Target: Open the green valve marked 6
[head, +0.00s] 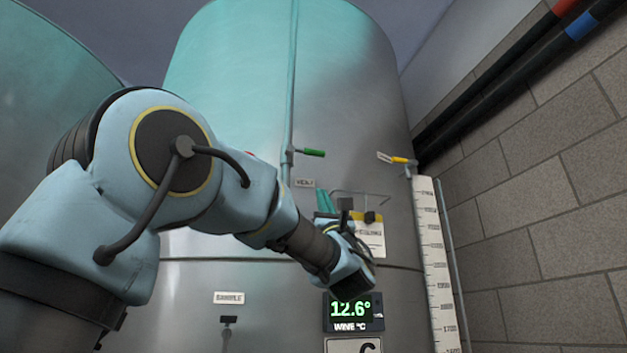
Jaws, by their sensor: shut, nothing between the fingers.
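A valve with a green lever handle (313,152) sits on the thin vertical pipe on the front of the big steel tank. Its lever points right, roughly level, across the pipe. A small label, seemingly VENT (304,183), is just below it. I cannot read a 6 at the valve; a sign (367,347) cut off by the bottom edge shows only the top of a large character. My gripper (354,268) is at the end of my arm, in front of the tank, below and right of the green lever and apart from it. It is shut and empty; its fingertips are hard to make out.
A yellow-handled valve (400,160) tops the white level scale (437,265) at right. A red bit (249,154) shows behind my arm. A temperature display (352,311) reads 12.6°. A SAMPLE label (229,298) is lower left. A block wall (545,190) bounds the right.

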